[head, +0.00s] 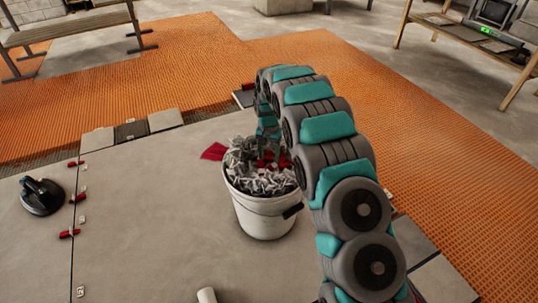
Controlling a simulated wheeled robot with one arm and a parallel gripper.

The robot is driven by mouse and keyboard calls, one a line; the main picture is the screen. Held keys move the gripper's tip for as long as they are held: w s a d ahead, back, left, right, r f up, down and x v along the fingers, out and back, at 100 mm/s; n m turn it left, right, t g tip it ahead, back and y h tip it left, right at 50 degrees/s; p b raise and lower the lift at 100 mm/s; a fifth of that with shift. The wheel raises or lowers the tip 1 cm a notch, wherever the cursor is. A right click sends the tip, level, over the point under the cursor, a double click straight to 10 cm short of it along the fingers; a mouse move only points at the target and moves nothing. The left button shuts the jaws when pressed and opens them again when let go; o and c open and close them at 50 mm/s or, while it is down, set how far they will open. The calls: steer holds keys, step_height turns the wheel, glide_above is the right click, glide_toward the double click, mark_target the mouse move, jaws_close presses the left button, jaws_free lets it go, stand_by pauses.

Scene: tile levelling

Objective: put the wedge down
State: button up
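Small red wedges sit along the tile seam at the left, one at the front (69,233), one in the middle (79,198) and one farther back (76,164). A white bucket (262,218) full of grey and white clip pieces stands on the tiles in the middle, with some red pieces showing among them. My arm reaches from the lower right up and over to the bucket's far side. My gripper (267,146) points down at the bucket's top, small and partly hidden by the arm and contents. I cannot make out its fingers or a wedge in them.
A black suction lifter (41,196) lies on the left tile. A pale cylinder (207,295) is at the front edge. Orange matting (440,130) surrounds the tiles. Tile between seam and bucket is clear.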

stand_by(0.6)
step_height(320, 180, up, 7)
steer(key=shift+p, duration=0.45)
steer(key=shift+s, duration=0.1)
